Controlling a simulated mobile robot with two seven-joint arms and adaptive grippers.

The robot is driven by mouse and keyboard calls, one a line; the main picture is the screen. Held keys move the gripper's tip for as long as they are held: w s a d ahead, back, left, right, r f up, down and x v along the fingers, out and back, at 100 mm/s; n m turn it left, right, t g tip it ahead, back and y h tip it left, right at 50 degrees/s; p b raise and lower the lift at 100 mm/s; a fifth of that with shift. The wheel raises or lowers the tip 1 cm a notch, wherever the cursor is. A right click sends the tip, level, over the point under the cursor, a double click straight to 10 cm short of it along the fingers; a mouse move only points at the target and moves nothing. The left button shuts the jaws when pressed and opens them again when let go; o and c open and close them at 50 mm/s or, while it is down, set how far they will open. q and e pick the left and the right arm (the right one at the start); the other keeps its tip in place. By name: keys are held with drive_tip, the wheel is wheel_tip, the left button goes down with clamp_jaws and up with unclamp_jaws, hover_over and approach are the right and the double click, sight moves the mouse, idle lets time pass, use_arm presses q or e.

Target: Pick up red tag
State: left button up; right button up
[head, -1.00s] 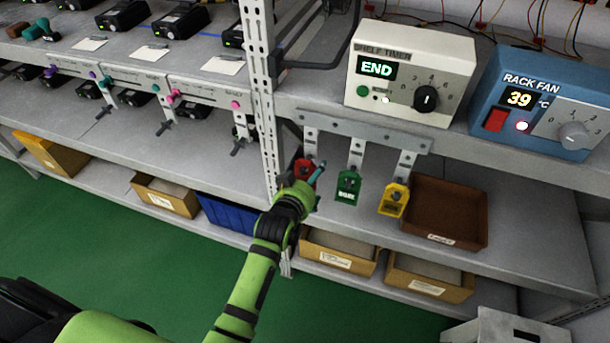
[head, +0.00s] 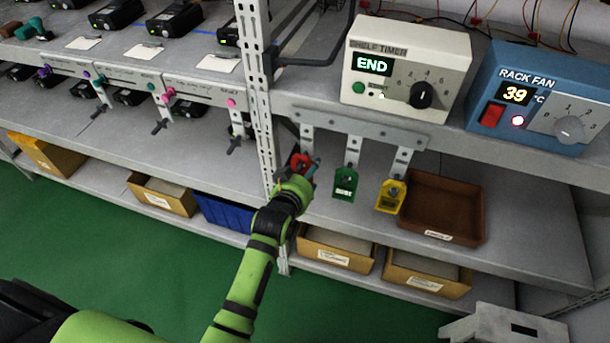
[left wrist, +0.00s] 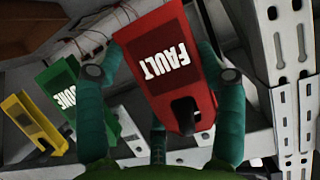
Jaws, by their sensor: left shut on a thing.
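The red tag (left wrist: 168,62) with "FAULT" in white letters is between the fingers of my left gripper (left wrist: 160,80) in the left wrist view. In the head view the red tag (head: 301,162) shows in part at the gripper's tip, by the leftmost hook of the hanging rail. My left gripper (head: 304,175) is shut on it. The green tag (head: 345,184) and the yellow tag (head: 390,197) hang on hooks to its right; both also show at the left of the left wrist view. My right gripper is not in view.
A perforated upright post (head: 258,90) stands close to the left of the gripper. A brown tray (head: 470,215) sits right of the tags. The shelf timer (head: 405,70) and rack fan box (head: 540,95) stand on the shelf above. Cardboard bins (head: 335,250) lie below.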

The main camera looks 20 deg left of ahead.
use_arm(q)
drive_tip(key=shift+s+r, duration=0.1)
drive_tip(key=shift+r, duration=0.25)
drive_tip(key=s+r+b, duration=0.1)
drive_tip(key=s, duration=1.6)
drive_tip(key=shift+s+a+b, duration=0.3)
drive_tip(key=shift+s+b, duration=0.05)
drive_tip(key=shift+b, duration=0.05)
drive_tip(key=shift+r, duration=0.1)
drive_tip(key=s+p, duration=0.1)
drive_tip(key=s, duration=0.6)
drive_tip(key=shift+s+a+p, duration=0.15)
drive_tip(key=shift+s+p, duration=0.15)
drive_tip(key=shift+p, duration=0.05)
drive_tip(key=shift+w, duration=0.1)
